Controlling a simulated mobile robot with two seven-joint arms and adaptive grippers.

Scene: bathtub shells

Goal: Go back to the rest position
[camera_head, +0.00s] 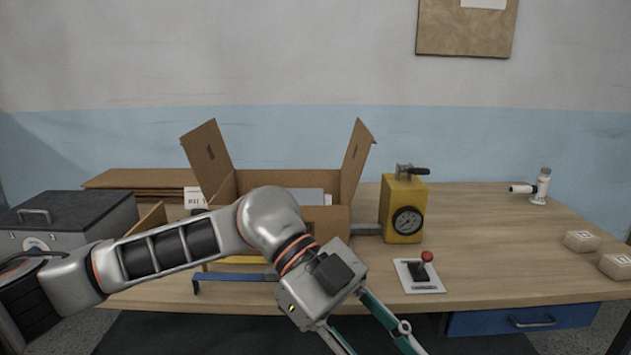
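My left arm comes in from the left and crosses in front of the open cardboard box and the table's front edge. My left gripper (374,338) points down and to the right at the bottom of the picture, in front of the table edge. Its two teal fingers stand apart where they show, but their tips are cut off by the frame. I see nothing held in the visible part. My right gripper is not in view.
On the wooden table (480,262) stand the open cardboard box (356,165), a yellow gauge box (403,205), a red-knobbed joystick plate (419,275), a white device (540,187) and small boxes (581,241). A grey case (70,225) is left. The table's right middle is clear.

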